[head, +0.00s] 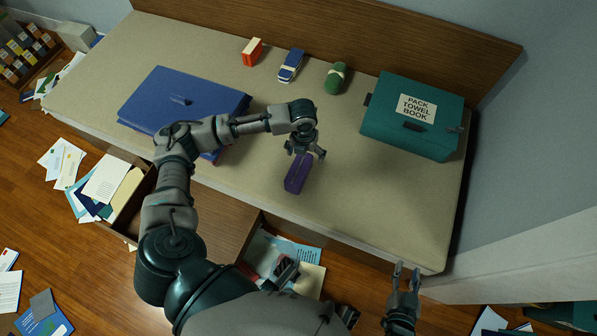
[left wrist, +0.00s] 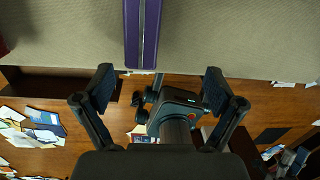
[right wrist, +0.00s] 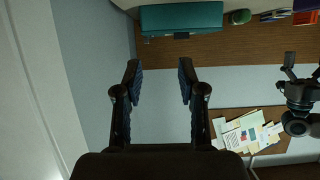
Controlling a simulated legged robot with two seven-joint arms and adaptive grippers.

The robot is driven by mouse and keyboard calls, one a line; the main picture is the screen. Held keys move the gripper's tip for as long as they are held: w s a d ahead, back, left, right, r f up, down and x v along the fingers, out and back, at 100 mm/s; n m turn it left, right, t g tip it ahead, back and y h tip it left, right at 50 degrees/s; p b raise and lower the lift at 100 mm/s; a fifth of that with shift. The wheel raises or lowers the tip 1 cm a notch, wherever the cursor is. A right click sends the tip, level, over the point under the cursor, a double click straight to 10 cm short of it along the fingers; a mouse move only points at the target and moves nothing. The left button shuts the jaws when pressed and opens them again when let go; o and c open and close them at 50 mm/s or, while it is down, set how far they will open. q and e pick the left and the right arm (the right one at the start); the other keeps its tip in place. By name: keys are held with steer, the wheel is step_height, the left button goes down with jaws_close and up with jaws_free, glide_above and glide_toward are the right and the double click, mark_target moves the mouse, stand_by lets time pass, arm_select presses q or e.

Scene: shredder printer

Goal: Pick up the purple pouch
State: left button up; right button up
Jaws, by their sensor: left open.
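The purple pouch (head: 298,174) lies on the beige bed top, near its middle. In the left wrist view the pouch (left wrist: 142,35) shows at the top centre, with a pale line along its length. My left gripper (head: 305,152) is open above the far end of the pouch, its fingers pointing down. In the left wrist view its fingers (left wrist: 158,85) are spread and empty, with the pouch beyond the gap between them. My right gripper (head: 405,270) is open and empty, off the bed's front right edge; its fingers (right wrist: 159,75) stand apart in the right wrist view.
A red (head: 252,52), a blue (head: 291,65) and a green item (head: 336,78) lie along the back. Open drawers with papers are below the front edge.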

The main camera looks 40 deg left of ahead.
arm_select(q)
steer(key=a+r, duration=0.1)
steer(key=a, duration=0.1)
steer(key=m+b, duration=0.1)
steer(key=b, duration=0.1)
glide_above(299, 167)
steer(key=shift+g, duration=0.3)
step_height(299, 167, down, 5)
steer(key=shift+r, duration=0.1)
steer(key=f+b, duration=0.2)
steer(key=f, duration=0.4)
steer(key=shift+a, duration=0.2)
steer(key=shift+d+f+b, duration=0.2)
steer(key=shift+f+b, duration=0.15)
steer(key=shift+f, duration=0.15)
step_height(299, 167, down, 4)
steer(key=shift+w+f+b, duration=0.1)
steer(key=shift+b, duration=0.9)
steer(key=shift+f, duration=0.25)
steer(key=c, duration=1.4)
arm_select(e)
step_height(299, 167, up, 14)
steer(key=s+a+m+t+y, duration=0.1)
steer(key=t+y, duration=0.1)
steer(key=t, duration=1.1)
steer(key=shift+s+r+y, duration=0.2)
steer(key=shift+s+y, duration=0.1)
steer(key=shift+s, duration=0.1)
